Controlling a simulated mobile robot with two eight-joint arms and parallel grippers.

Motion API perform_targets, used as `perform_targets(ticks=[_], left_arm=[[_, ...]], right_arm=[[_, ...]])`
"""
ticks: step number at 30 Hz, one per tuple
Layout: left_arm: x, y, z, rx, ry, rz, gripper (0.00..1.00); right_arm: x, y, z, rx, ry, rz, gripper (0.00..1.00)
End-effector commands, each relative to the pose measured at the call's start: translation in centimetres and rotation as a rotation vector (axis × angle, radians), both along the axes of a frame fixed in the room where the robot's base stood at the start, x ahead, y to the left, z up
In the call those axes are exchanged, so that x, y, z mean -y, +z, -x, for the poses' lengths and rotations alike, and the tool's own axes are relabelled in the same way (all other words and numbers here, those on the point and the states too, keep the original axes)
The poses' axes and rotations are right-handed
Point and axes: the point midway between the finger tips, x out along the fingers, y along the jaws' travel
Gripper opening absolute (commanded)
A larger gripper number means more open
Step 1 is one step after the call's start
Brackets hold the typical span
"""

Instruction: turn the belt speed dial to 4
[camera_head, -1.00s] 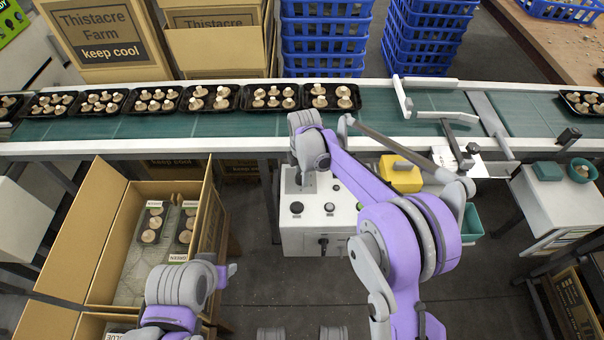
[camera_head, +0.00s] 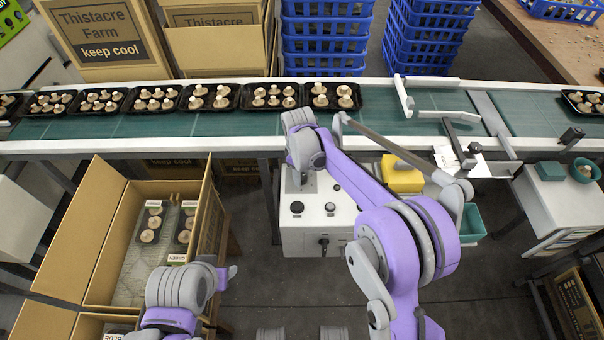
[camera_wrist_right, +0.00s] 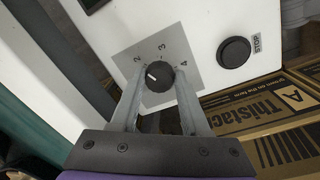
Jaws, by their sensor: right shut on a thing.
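The belt speed dial (camera_wrist_right: 159,77) is a round black knob on a grey plate with the numbers 2, 3 and 4 around it. Its white mark points up and left in the wrist view, toward the 2. My right gripper (camera_wrist_right: 160,84) has one finger on each side of the dial and is shut on it. In the head view, my right gripper (camera_head: 303,183) is over the white control box (camera_head: 318,237) and hides the dial.
A black STOP button (camera_wrist_right: 234,52) sits beside the dial plate. The conveyor belt (camera_head: 225,126) runs behind the box, with several black mushroom trays (camera_head: 267,106) on it. An open cardboard carton (camera_head: 75,235) stands at left, and a yellow object (camera_head: 402,180) at right.

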Motion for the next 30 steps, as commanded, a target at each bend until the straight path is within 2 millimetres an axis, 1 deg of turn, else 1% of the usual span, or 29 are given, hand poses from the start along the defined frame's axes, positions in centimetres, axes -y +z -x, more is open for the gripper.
perform_targets(ticks=[30], left_arm=[[0.00,0.07,0.00,0.000,0.000,0.000,0.50]], right_arm=[[-0.35,0.02,-0.02,0.001,-0.965,0.000,0.00]])
